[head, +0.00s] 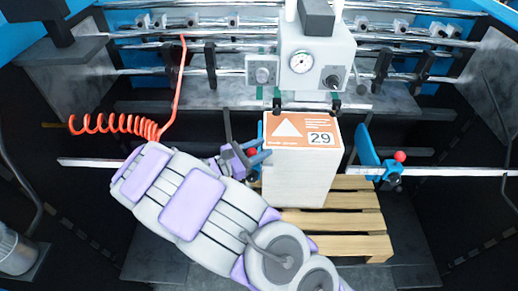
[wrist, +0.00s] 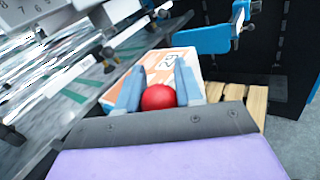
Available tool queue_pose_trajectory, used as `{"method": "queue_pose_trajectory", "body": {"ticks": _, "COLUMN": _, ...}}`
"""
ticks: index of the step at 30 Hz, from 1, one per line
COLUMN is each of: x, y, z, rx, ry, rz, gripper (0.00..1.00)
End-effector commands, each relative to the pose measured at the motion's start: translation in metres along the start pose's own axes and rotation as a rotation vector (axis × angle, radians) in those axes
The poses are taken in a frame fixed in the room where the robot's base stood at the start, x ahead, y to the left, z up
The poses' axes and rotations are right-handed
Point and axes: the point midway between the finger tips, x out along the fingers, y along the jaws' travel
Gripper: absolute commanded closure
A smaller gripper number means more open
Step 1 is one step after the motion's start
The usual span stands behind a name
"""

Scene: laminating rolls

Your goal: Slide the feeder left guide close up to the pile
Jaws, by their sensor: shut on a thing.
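The pile (head: 298,180) is a tall white stack with an orange and white top sheet marked 29, standing on a wooden pallet. The left guide's red knob (wrist: 158,97) sits between the two fingers of my gripper (wrist: 158,88), which is shut on it. In the head view my gripper (head: 257,160) is at the pile's left side and hides most of the left guide. A little of the knob (head: 251,152) shows there. The pile's top (wrist: 165,65) shows just beyond the fingers in the wrist view. I cannot tell whether the guide touches the pile.
The blue right guide (head: 367,150) with a red knob (head: 400,156) stands right of the pile, with a gap between. A metal rail (head: 450,172) crosses the feeder. A grey feeder head with a gauge (head: 302,62) hangs above. The pallet (head: 335,222) extends to the right. An orange coiled hose (head: 115,124) hangs at left.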

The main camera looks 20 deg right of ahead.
Motion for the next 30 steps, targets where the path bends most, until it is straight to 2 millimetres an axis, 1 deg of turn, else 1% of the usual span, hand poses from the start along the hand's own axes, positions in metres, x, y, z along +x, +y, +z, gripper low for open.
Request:
{"method": "queue_pose_trajectory", "body": {"ticks": 18, "x": -0.0043, "y": -0.0005, "z": -0.0027, "rx": -0.003, "ry": 0.003, "rz": -0.004, "gripper": 1.00}}
{"method": "queue_pose_trajectory", "body": {"ticks": 19, "x": -0.0043, "y": -0.0004, "z": -0.0027, "rx": -0.003, "ry": 0.004, "rz": -0.004, "gripper": 0.62}}
{"method": "queue_pose_trajectory", "body": {"ticks": 26, "x": -0.0036, "y": 0.0016, "z": -0.0027, "rx": -0.003, "ry": 0.002, "rz": -0.003, "gripper": 0.40}}
{"method": "queue_pose_trajectory", "body": {"ticks": 30, "x": -0.0023, "y": 0.0020, "z": -0.0026, "rx": -0.003, "ry": 0.003, "rz": -0.002, "gripper": 0.40}}
